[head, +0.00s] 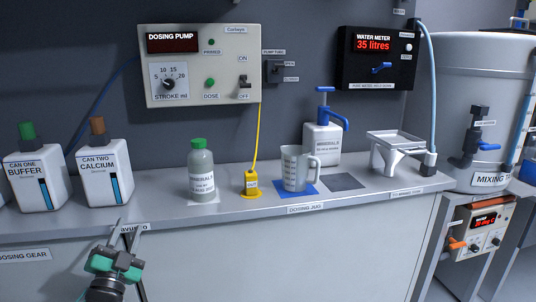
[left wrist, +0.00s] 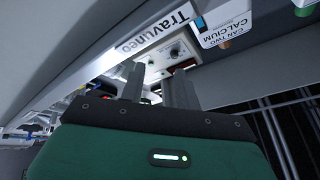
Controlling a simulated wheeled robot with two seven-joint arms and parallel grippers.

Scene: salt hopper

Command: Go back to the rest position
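My left gripper (head: 121,240) is low at the left in the head view, in front of the counter's front edge. In the left wrist view its two grey fingers (left wrist: 156,85) stand apart with nothing between them, so it is open and empty. It touches nothing that I can see. My right gripper is in neither view.
The counter (head: 225,208) holds the buffer can (head: 38,178), calcium can (head: 106,175), a minerals bottle (head: 201,172), a yellow probe (head: 251,184), a clear jug (head: 296,168) and a pump bottle (head: 322,142). The dosing pump (head: 203,65) and water meter (head: 376,58) hang behind. A mixing tank (head: 460,100) stands right.

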